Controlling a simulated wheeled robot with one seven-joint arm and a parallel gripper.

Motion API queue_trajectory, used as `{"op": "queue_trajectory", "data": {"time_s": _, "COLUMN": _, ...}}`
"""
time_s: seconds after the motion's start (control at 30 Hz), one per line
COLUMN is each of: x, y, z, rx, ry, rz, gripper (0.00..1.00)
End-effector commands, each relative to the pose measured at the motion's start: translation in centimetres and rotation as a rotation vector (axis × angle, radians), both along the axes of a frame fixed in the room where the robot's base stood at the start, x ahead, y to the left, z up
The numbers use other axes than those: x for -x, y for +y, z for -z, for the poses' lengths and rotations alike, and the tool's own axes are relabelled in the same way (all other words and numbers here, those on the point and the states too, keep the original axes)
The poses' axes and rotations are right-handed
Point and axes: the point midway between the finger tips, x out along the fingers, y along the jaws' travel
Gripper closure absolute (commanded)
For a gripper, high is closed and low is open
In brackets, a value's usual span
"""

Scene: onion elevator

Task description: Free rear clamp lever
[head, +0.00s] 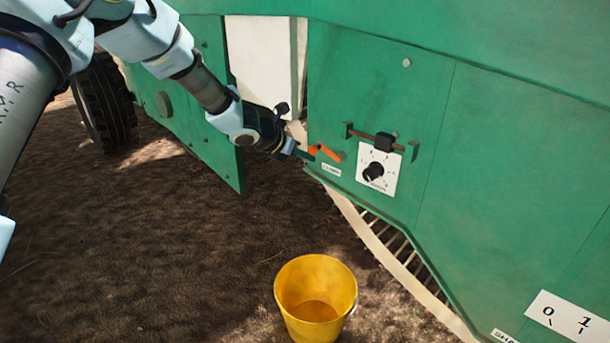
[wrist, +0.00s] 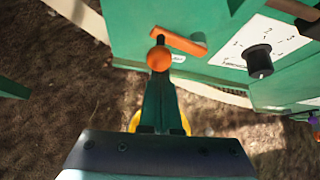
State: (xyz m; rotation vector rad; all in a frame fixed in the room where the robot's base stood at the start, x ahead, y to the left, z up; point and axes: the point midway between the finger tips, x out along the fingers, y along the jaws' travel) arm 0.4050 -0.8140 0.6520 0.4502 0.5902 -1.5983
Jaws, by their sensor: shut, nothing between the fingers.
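The orange clamp lever (head: 330,153) sits on the green machine panel, just above a small white label (head: 331,169). In the wrist view the lever (wrist: 183,42) slants across the panel, with a round orange knob (wrist: 159,58) at its near end. My gripper (head: 306,155) is shut and empty, its fingertips right by the knob. In the wrist view my gripper (wrist: 159,78) points at the knob, and its tips overlap the knob's lower edge. I cannot tell whether they touch it.
A black dial (head: 373,171) on a white plate and a slider (head: 384,141) on a rail are right of the lever. A green door panel (head: 215,120) hangs open at left. A yellow bucket (head: 316,290) stands on the soil below. A 0/1 plate (head: 570,318) is at lower right.

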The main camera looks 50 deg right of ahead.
Motion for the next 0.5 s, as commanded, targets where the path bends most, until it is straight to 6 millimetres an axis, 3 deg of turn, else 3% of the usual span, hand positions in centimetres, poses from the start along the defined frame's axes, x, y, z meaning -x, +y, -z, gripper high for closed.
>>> {"op": "queue_trajectory", "data": {"time_s": 0.03, "x": 0.2, "y": -0.1, "z": 0.8, "rx": 0.007, "ry": -0.035, "rz": 0.001, "gripper": 1.00}}
{"op": "queue_trajectory", "data": {"time_s": 0.5, "x": 0.9, "y": 0.0, "z": -1.0, "rx": 0.023, "ry": -0.332, "rz": 0.003, "gripper": 1.00}}
